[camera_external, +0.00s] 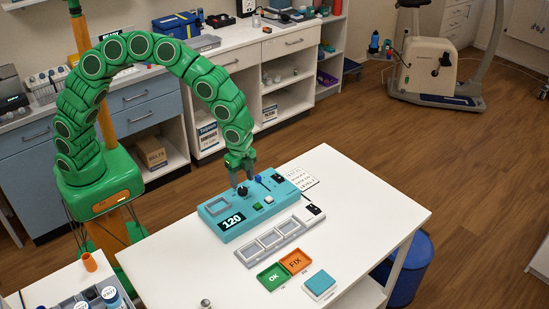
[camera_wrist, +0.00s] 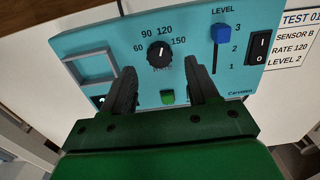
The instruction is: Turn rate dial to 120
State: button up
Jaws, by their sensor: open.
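The dial's white pointer line points up, roughly toward 120. My gripper (camera_wrist: 162,74) is open, its two dark fingers apart just below the dial in the wrist view, with nothing between them but panel and a green button (camera_wrist: 167,97). In the external view my gripper (camera_external: 240,178) is just above the dial (camera_external: 242,191); contact cannot be told.
A blue level slider (camera_wrist: 222,33) stands near 3, beside a black rocker switch (camera_wrist: 259,47). A card (camera_wrist: 294,40) reads TEST 01, SENSOR B, RATE 120, LEVEL 2. A grey slotted tray (camera_external: 270,243), green OK tray (camera_external: 273,277) and orange FIX tray (camera_external: 296,262) lie in front.

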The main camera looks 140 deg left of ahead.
aim_at(242, 189)
notch_tip(242, 189, up, 4)
jog(key=shift+f, duration=0.15)
dwell(0.4)
jog(key=shift+d, duration=0.15)
jog(key=s+d+r+m, duration=0.15)
jog(key=d+r, duration=0.25)
jog(key=d, duration=0.4)
jog(key=s+d+r+m+g, duration=0.1)
jog(key=s+d+r, duration=0.15)
jog(key=d, duration=0.55)
jog(key=s+d+r+m, duration=0.1)
jog(key=d+r, duration=0.3)
jog(key=d, duration=0.4)
jog(key=s+d+r+n, duration=0.1)
jog(key=s+d, duration=0.8)
jog(key=s, duration=0.2)
jog(key=s+d+r+n, duration=0.2)
jog(key=s+d, duration=0.6)
jog(key=s, duration=0.3)
jog(key=shift+s+d+g, duration=0.35)
jog(key=shift+d+g, duration=0.05)
jog(key=shift+r+n, duration=0.1)
jog(key=shift+n, duration=0.15)
